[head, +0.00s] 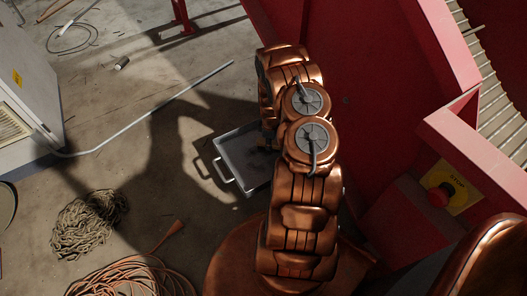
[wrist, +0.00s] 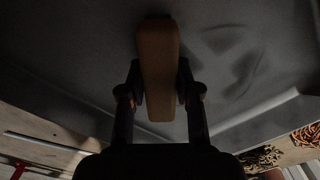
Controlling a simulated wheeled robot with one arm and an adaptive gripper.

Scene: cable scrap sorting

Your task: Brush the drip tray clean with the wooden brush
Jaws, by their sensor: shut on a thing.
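The grey metal drip tray (head: 228,158) lies on the floor in the middle of the head view, with a handle on its left side. My arm hides its right part. In the wrist view, the tray's dark floor (wrist: 75,50) fills most of the picture, and dark patches show on it to the right. My gripper (wrist: 159,84) is shut on the wooden brush (wrist: 158,60), a tan block between the two fingers. I cannot tell whether the brush touches the tray. The brush's bristles are hidden.
A red machine (head: 350,60) with a stop button (head: 438,197) stands close on the right. A pale cabinet (head: 25,80) is at the left. A long grey pipe (head: 150,118) lies behind the tray.

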